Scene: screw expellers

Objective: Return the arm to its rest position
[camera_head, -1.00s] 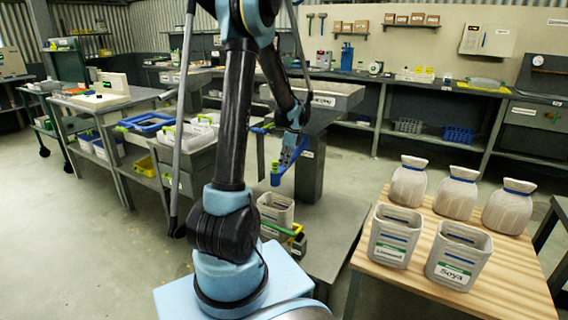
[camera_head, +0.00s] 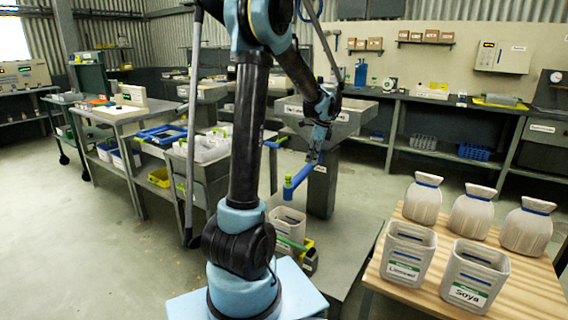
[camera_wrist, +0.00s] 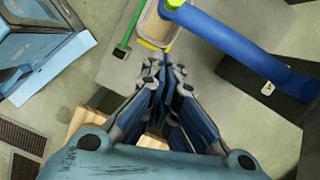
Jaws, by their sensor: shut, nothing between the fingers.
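My arm rises in the middle of the head view, bends at the top and hangs down toward the right. My gripper (camera_head: 314,156) points down beside a blue handle-like bar (camera_head: 299,177) with a green end. In the wrist view my gripper (camera_wrist: 160,72) has its fingers together with nothing between them. The blue bar (camera_wrist: 235,45) passes beyond the fingertips, and I see no grip on it.
A pale bin (camera_head: 287,222) stands on the floor plinth below the bar. A wooden table (camera_head: 405,291) at right holds several sacks and bins, including the Soya bin (camera_head: 473,277). Benches with trays (camera_head: 160,134) stand at left. Open floor (camera_head: 90,245) lies at front left.

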